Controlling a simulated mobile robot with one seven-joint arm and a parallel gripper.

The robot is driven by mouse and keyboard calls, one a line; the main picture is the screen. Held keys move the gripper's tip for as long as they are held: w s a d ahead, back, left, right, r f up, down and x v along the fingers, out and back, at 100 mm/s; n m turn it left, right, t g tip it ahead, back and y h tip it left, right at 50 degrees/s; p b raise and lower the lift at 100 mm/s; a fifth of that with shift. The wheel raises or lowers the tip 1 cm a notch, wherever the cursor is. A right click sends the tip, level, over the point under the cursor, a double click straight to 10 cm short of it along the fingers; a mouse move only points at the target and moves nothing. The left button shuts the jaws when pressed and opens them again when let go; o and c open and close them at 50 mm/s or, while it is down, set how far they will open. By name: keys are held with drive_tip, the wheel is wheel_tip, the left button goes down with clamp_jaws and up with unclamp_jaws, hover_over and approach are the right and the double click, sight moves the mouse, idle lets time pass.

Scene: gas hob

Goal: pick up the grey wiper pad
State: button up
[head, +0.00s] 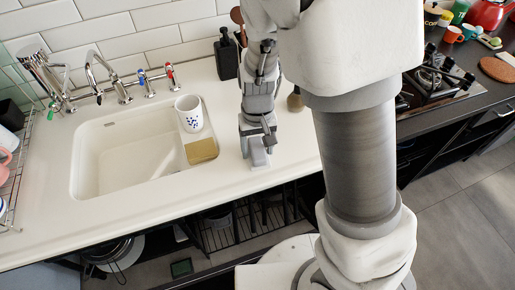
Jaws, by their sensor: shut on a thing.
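The grey wiper pad (259,153) is at the white counter to the right of the sink. My gripper (257,140) points down over the pad and is shut on it. The gripper hides the pad's upper part. I cannot tell whether the pad touches the counter or is just above it.
The sink (90,160) lies to the left, with a white mug with blue dots (189,113) and a tan sponge (201,151) at its right edge. A black soap bottle (226,56) stands behind. A gas hob (436,82) is at the right. The counter's front edge is close.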

sight(257, 147)
wheel_tip(257, 147, up, 5)
drive_tip(key=shift+w+f+p, duration=0.1)
drive_tip(key=shift+f+p, duration=0.05)
drive_tip(key=shift+p, duration=0.75)
drive_tip(key=s+d+r+p, duration=0.3)
drive_tip(key=s+r, duration=0.3)
drive_tip(key=s, duration=0.5)
drive_tip(key=shift+s, duration=0.2)
drive_tip(key=shift+r, duration=0.1)
drive_tip(key=o, duration=0.6)
drive_tip(key=c, duration=0.4)
drive_tip(key=shift+m, duration=0.8)
drive_tip(key=w+d+r+p, duration=0.1)
drive_tip(key=w+d+p, duration=0.1)
drive_tip(key=w, duration=0.4)
drive_tip(key=w+d+r+p, duration=0.1)
drive_tip(key=w+d+p, duration=0.1)
drive_tip(key=w, duration=0.4)
drive_tip(key=w+d+r+p, duration=0.2)
drive_tip(key=w+d, duration=0.1)
drive_tip(key=w, duration=0.3)
drive_tip(key=shift+d, duration=0.15)
drive_tip(key=shift+c, duration=0.2)
